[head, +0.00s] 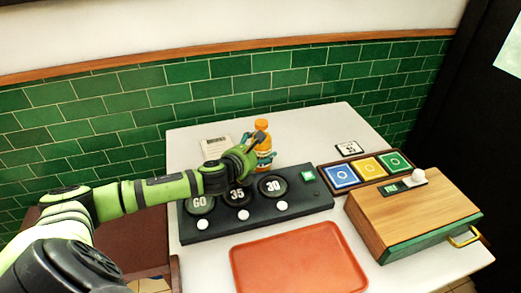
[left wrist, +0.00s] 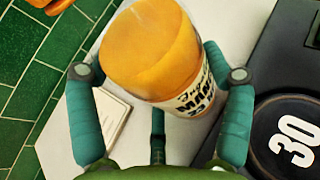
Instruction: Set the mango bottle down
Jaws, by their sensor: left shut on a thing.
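The mango bottle (head: 263,145) is orange with a pale printed label. My left gripper (head: 254,147) is shut on it at the back of the white table (head: 190,140), just behind the black panel. In the head view the bottle looks upright. I cannot tell whether its base touches the table. My right gripper is not in view.
A black panel (head: 255,217) with round pads marked 60, 35 and 30 lies in front. An orange-red tray (head: 298,262) is nearest. A wooden box (head: 410,210) and a holder with blue, yellow and green cards (head: 367,170) stand right. A white card (head: 215,146) lies left of the bottle.

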